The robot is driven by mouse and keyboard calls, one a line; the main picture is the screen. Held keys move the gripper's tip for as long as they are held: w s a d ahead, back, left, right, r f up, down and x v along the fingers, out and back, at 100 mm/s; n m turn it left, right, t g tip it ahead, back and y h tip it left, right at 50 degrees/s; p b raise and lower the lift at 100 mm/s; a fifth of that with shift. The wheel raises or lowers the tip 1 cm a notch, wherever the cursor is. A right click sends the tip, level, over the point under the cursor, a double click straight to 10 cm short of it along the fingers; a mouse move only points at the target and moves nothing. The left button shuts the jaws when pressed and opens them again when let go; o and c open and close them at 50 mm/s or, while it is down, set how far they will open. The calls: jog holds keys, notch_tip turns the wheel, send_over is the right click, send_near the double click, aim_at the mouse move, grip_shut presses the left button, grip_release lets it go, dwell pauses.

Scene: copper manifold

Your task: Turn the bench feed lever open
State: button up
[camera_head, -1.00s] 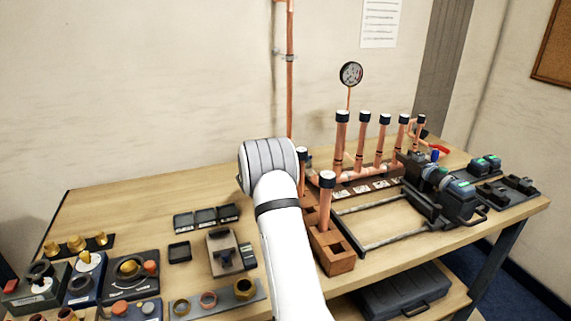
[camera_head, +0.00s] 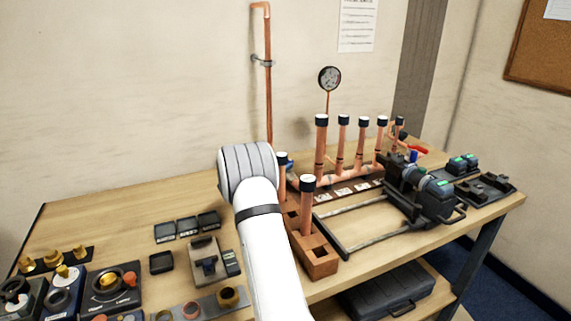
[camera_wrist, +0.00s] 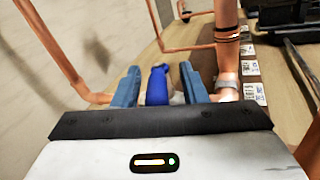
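My gripper (camera_wrist: 160,86) shows in the wrist view with its two blue fingers apart. A blue lever-like handle (camera_wrist: 157,86) stands between the fingers, with a narrow gap on each side. I take it for the feed lever, but its lower part is hidden by my gripper body. The copper manifold (camera_head: 350,174) stands on the bench right of my arm, with several black-capped upright pipes. A red lever (camera_head: 417,149) and a small blue part (camera_head: 412,157) show at its far right end.
A pressure gauge (camera_head: 329,78) rises behind the manifold. A copper wall pipe (camera_head: 267,90) runs down behind my arm. Fittings and small trays (camera_head: 187,227) lie to the left.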

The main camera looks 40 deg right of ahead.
jog(key=s+a+b, duration=0.1)
jog(key=a, duration=0.6)
jog(key=shift+a, duration=0.2)
jog(key=shift+c, duration=0.3)
